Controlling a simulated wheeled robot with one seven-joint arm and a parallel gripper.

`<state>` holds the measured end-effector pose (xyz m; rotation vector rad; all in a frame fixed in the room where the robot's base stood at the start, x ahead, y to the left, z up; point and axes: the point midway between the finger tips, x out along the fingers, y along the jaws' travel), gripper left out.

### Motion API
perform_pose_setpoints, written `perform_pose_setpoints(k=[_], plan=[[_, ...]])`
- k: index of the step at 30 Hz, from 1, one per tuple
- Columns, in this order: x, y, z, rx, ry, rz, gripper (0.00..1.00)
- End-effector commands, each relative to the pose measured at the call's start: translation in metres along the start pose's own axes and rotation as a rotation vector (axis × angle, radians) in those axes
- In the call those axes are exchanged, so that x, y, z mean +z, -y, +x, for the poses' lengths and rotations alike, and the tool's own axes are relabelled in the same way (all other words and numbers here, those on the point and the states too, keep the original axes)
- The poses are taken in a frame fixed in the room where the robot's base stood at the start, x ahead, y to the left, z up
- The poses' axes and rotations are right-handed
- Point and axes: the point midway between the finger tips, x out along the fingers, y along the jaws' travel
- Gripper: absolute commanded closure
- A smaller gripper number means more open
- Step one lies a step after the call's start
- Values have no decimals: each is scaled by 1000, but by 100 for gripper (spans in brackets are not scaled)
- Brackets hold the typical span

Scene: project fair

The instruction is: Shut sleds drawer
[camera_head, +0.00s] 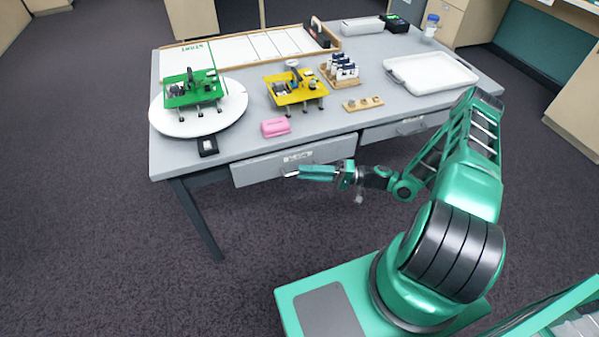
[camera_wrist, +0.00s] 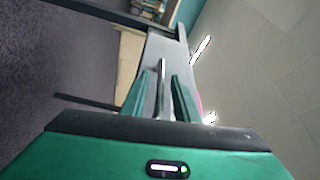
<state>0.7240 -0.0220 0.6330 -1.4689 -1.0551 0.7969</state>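The left drawer (camera_head: 330,151) under the grey table has a grey front with a small white label too small to read. Its front seems to stand out slightly from the table edge. A second drawer (camera_head: 385,134) to its right looks flush with the table. My gripper (camera_head: 288,173) is in front of the left drawer, near its handle. In the wrist view my two green fingers (camera_wrist: 165,95) are apart, with a thin grey bar (camera_wrist: 161,88), apparently the handle, between them. Gaps show on both sides. Contact cannot be told.
On the table (camera_head: 225,150) stand a green model (camera_head: 195,90) on a white round board, a yellow model (camera_head: 295,88), a pink block (camera_head: 275,127) and a white tray (camera_head: 430,73). The carpet (camera_head: 120,270) left of my base is clear.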

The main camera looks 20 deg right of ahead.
Motion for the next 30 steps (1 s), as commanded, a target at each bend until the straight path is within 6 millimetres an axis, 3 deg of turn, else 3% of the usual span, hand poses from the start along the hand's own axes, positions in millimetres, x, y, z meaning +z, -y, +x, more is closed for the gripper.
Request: perform_pose_setpoints(k=[6, 17, 21, 26, 30], plan=[[0, 0, 21, 1, 0, 0, 72], [0, 0, 25, 1, 0, 0, 72], [0, 0, 25, 1, 0, 0, 100], [0, -1, 25, 2, 1, 0, 100], [-3, -3, 38, 0, 18, 0, 100]])
